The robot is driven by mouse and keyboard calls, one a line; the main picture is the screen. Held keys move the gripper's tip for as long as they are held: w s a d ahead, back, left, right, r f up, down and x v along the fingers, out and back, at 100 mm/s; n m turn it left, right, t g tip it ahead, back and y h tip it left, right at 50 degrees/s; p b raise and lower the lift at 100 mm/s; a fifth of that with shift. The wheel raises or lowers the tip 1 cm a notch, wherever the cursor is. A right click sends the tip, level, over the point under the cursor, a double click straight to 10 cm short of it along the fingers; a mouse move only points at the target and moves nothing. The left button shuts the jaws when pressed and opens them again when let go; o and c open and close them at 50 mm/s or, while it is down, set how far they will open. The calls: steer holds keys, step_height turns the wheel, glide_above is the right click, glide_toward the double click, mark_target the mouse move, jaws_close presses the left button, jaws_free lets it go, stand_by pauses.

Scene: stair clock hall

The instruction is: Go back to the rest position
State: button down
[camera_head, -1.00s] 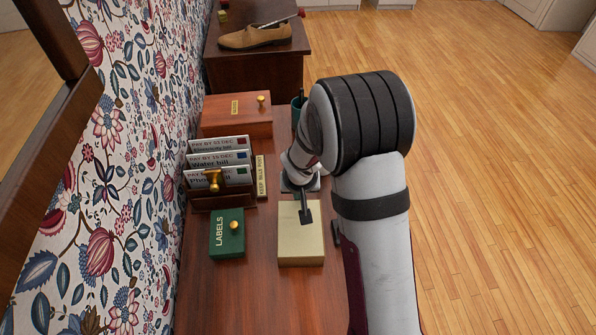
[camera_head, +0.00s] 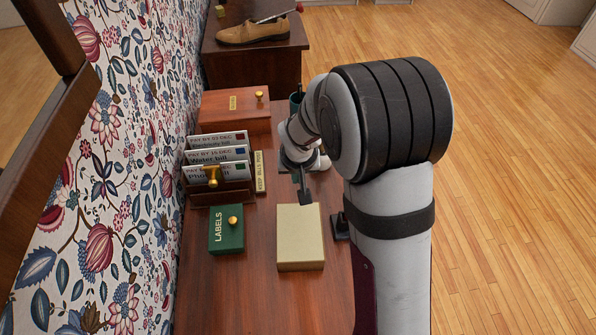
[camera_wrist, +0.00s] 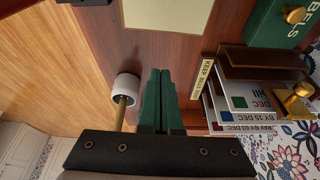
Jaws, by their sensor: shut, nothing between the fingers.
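My gripper (camera_head: 305,197) is over the dark wooden cabinet top, its dark fingertips at the far edge of a cream box (camera_head: 300,240) in the head view. Its fingers (camera_wrist: 160,100) also show in the wrist view, close together, with nothing held. The cream box also shows at the top of the wrist view (camera_wrist: 165,12). My arm hides part of the cabinet top's right side in the head view.
Left of my gripper stand a rack of bills (camera_head: 218,190) and a green labels box (camera_head: 226,230). A wooden box (camera_head: 235,112) is behind. A white cylinder with a brass rod (camera_wrist: 127,88) is beside my fingers in the wrist view. Open floor lies right.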

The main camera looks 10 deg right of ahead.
steer(key=s+d+r+m+g, duration=0.1)
steer(key=s+r, duration=0.5)
steer(key=s, duration=0.3)
steer(key=s+d+r+m+g, duration=0.1)
steer(key=s+r+m, duration=0.1)
steer(key=s+r, duration=0.5)
steer(key=s+a+m+g+y, duration=0.1)
steer(key=s+g+y, duration=0.1)
steer(key=s, duration=1.2)
steer(key=shift+s+a+f+m, duration=0.3)
steer(key=shift+f, duration=0.15)
